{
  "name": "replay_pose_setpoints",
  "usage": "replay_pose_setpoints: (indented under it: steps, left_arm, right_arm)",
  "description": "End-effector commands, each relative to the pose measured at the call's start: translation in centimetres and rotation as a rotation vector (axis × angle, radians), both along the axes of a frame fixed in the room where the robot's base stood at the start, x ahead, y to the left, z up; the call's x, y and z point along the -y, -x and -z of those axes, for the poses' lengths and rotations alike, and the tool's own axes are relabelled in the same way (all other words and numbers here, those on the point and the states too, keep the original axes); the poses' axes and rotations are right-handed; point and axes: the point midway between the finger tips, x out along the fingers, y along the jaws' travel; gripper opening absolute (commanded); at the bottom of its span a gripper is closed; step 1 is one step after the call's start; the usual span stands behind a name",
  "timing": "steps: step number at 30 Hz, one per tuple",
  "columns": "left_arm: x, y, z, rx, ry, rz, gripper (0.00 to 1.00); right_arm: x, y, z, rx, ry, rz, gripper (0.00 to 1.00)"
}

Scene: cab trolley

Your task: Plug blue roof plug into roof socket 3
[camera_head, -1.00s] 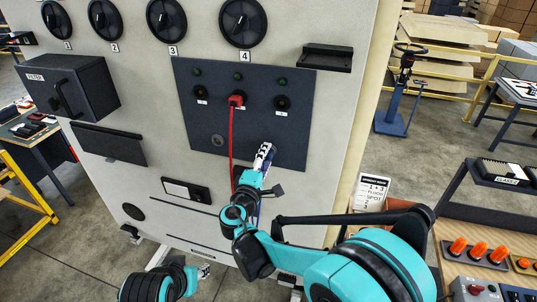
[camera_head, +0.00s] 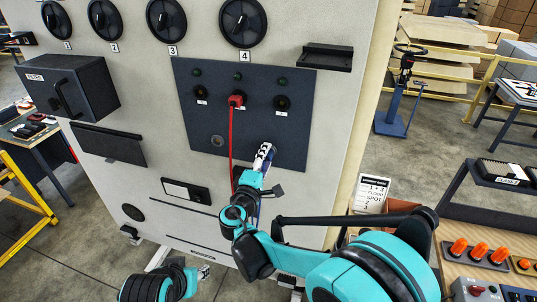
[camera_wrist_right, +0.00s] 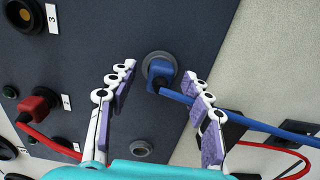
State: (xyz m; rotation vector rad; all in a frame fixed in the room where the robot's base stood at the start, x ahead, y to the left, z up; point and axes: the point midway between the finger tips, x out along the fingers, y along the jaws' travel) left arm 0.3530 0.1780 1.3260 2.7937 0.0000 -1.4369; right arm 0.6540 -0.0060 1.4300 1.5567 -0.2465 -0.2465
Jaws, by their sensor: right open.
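The blue plug (camera_wrist_right: 160,73) sits in a grey round holder (camera_wrist_right: 146,58) low on the dark panel (camera_head: 212,118). Its blue cable (camera_wrist_right: 240,122) runs off to the right in the right wrist view. My right gripper (camera_wrist_right: 160,88) is open, with one finger on each side of the plug and a gap on both sides. In the head view my right gripper (camera_head: 264,157) hides the blue plug. Roof socket 3 (camera_head: 282,102) is empty; it also shows in the wrist view (camera_wrist_right: 24,15). My left gripper (camera_head: 203,272) is low at the bottom; its fingers are too small to judge.
A red plug (camera_head: 236,99) is in socket 2, and its red cable (camera_head: 231,145) hangs down the panel. Socket 1 (camera_head: 202,98) is empty. An empty grey holder (camera_head: 217,140) is at lower left. A black ledge (camera_head: 325,57) juts out at upper right.

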Motion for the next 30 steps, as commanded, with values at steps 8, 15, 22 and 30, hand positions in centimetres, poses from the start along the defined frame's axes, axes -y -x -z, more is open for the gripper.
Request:
replay_pose_setpoints:
  steps: [8, 15, 22, 30]
  left_arm:
    - [0.00, 0.00, 0.41, 0.000, 0.000, 0.000, 0.40]
    - [0.00, 0.00, 0.39, 0.000, 0.000, 0.000, 0.40]
    - [0.00, 0.00, 0.39, 0.000, 0.000, 0.000, 0.40]
    - [0.00, 0.00, 0.44, 0.000, 0.000, 0.000, 0.40]
  right_arm:
    - [-0.01, -0.01, 0.08, 0.000, 0.000, 0.000, 0.50]
    - [-0.01, -0.01, -0.01, 0.000, 0.000, 0.000, 0.50]
    - [-0.01, -0.01, 0.00, 0.000, 0.000, 0.000, 0.00]
    - [-0.15, 0.34, 0.01, 0.000, 0.000, 0.000, 0.00]
